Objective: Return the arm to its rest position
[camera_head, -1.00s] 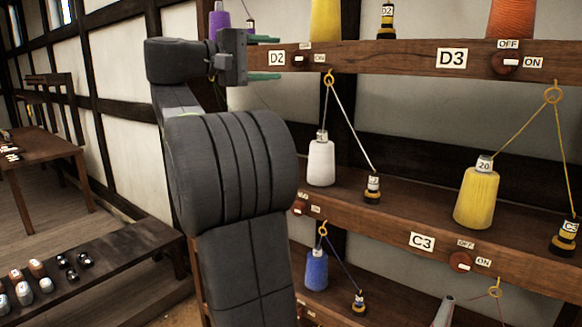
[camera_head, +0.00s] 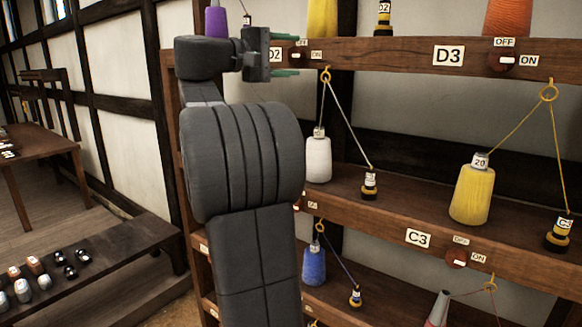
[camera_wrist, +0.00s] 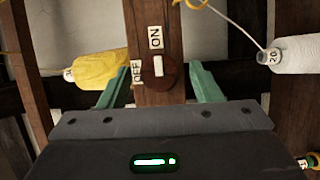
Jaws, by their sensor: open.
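My gripper (camera_head: 288,60) is at the end of my raised arm, in front of the top shelf near the D2 label (camera_head: 276,55). In the wrist view its two green fingers (camera_wrist: 160,88) are spread apart with nothing held between them. Behind the gap between them is a dark round switch (camera_wrist: 158,71) with ON and OFF labels on the shelf's wooden edge. I cannot tell how far the fingers are from the switch. My arm hides part of the shelf's left side.
The rack holds a white spool (camera_head: 318,158), a yellow spool (camera_head: 472,192) and a blue spool (camera_head: 314,263) with threads through hooks. D3 (camera_head: 448,55) and C3 (camera_head: 418,238) labels mark its shelves. A low bench (camera_head: 110,250) with small items stands at left. Open floor lies beyond it.

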